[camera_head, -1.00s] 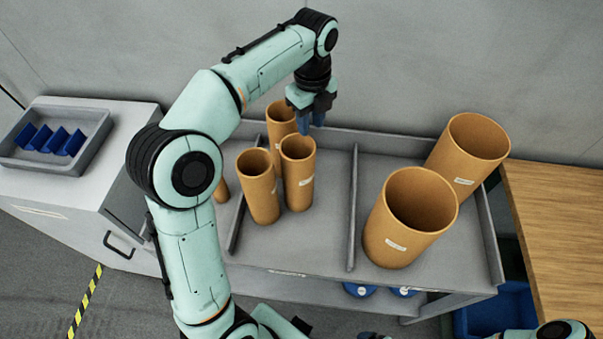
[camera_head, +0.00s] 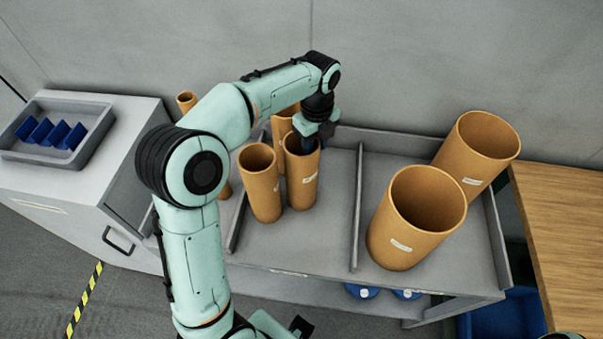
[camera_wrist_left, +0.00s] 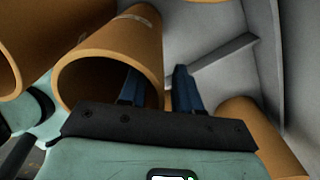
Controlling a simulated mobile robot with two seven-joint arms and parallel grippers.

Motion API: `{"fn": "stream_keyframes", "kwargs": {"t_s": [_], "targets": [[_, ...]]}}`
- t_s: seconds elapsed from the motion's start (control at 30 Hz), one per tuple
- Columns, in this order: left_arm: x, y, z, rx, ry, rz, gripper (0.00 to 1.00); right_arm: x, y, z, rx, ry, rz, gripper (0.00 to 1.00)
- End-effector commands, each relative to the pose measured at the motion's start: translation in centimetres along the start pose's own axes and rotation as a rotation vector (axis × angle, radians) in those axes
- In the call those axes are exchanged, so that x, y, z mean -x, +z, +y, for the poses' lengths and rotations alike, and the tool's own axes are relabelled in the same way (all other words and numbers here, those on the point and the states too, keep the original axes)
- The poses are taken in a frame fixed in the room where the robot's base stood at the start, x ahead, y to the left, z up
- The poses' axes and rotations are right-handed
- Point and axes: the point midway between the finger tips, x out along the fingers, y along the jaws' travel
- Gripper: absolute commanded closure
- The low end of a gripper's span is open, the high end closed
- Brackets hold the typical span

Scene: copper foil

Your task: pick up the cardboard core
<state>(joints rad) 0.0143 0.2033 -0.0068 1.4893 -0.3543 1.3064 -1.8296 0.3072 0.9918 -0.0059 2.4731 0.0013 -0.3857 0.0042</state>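Several brown cardboard cores stand upright on a grey divided cart. The middle compartment holds a front-left core (camera_head: 261,185), a front-right core (camera_head: 302,185) and one behind (camera_head: 281,124), partly hidden by my arm. My left gripper (camera_head: 308,142) points down at the rim of the front-right core. In the left wrist view, my left gripper (camera_wrist_left: 158,85) is open, with one finger inside the mouth of this core (camera_wrist_left: 140,42) and the other outside its wall. No closed grip on the wall shows. My right gripper is out of view.
Two wide cores (camera_head: 400,246) (camera_head: 477,150) stand in the right compartment. A thin core (camera_head: 187,100) stands at left, mostly behind my arm. Dividers (camera_head: 356,205) separate the compartments. A grey tray (camera_head: 98,132) with blue pieces is at left, a wooden table (camera_head: 565,230) at right.

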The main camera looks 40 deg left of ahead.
Motion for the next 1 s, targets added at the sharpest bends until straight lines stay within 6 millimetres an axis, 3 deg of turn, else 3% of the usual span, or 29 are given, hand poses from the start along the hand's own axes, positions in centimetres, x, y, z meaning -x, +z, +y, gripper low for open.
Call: {"fn": "stream_keyframes", "kwargs": {"t_s": [0.03, 0.1, 1.0], "targets": [[0.02, 0.00, -0.01, 0.000, 0.000, 0.000, 0.77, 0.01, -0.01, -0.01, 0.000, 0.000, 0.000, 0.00], [0.03, 0.00, -0.01, 0.000, 0.000, 0.000, 1.00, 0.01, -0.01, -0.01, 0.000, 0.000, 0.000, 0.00], [0.08, 0.00, -0.02, 0.000, -0.001, 0.000, 1.00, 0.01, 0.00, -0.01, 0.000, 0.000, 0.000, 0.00]]}}
